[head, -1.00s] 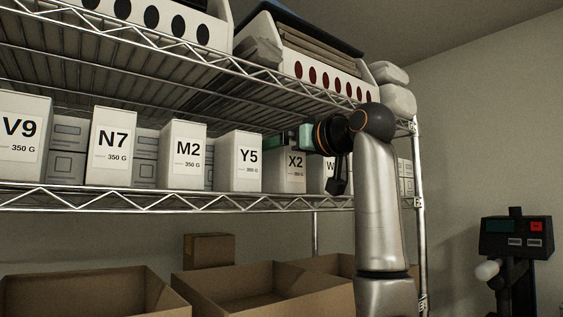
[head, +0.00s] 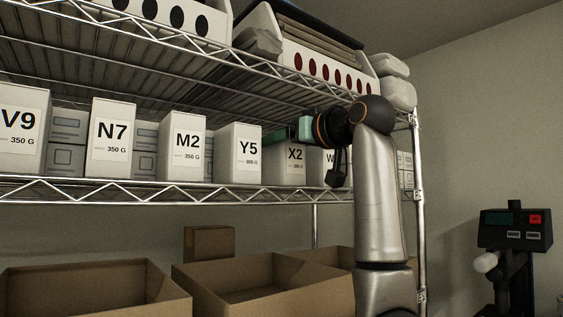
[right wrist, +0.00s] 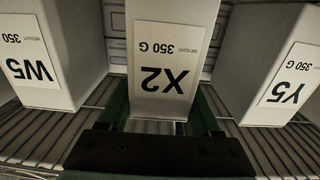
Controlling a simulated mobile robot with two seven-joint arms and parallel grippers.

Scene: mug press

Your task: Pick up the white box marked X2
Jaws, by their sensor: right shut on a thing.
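The white box marked X2 (head: 284,172) stands upright on the middle wire shelf, between the boxes marked Y5 and W5. In the right wrist view the X2 box (right wrist: 170,62) appears upside down, with a green finger along each side. My right gripper (head: 283,137) reaches in from the right at the upper part of the X2 box; it also shows in the right wrist view (right wrist: 162,112), shut on the box. Part of the X2 box's top is hidden behind my gripper in the head view. My left gripper is not in view.
The Y5 box (head: 238,153) stands close on the left and the W5 box (right wrist: 52,55) on the right, partly hidden by my arm in the head view. The upper shelf (head: 300,80) is close above. Open cardboard boxes (head: 245,285) stand below. A black scale-like device (head: 515,232) is at the right.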

